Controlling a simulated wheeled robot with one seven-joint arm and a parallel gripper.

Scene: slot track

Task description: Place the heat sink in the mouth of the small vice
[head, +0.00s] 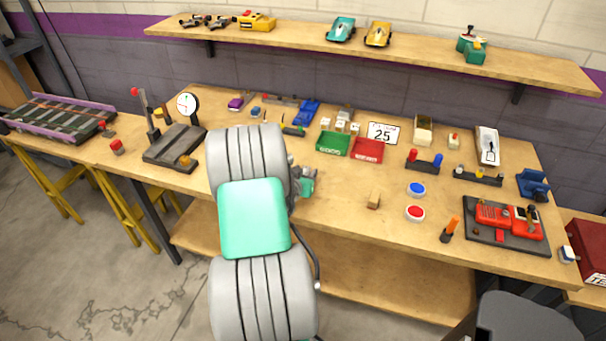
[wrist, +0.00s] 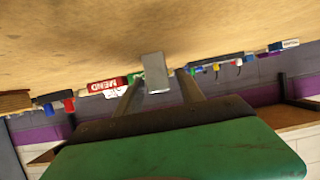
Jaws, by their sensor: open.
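A plain grey block, which looks like the heat sink (wrist: 155,72), shows in the wrist view between the tips of my gripper's two fingers. My gripper (wrist: 159,78) is open, with a finger on either side of the block; I cannot tell whether either touches it. In the head view my arm hides the block and the fingertips, and only a bit of the green gripper body shows beside the arm. The small vice (head: 533,183) looks to be the blue one near the bench's right end. Its mouth is too small to make out.
A green tray (head: 332,145) and a red tray (head: 367,150) stand behind my gripper. A wooden block (head: 373,200), blue and red buttons (head: 415,213), an orange-handled tool (head: 450,230) and a red kit on a dark board (head: 480,237) lie toward the vice.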

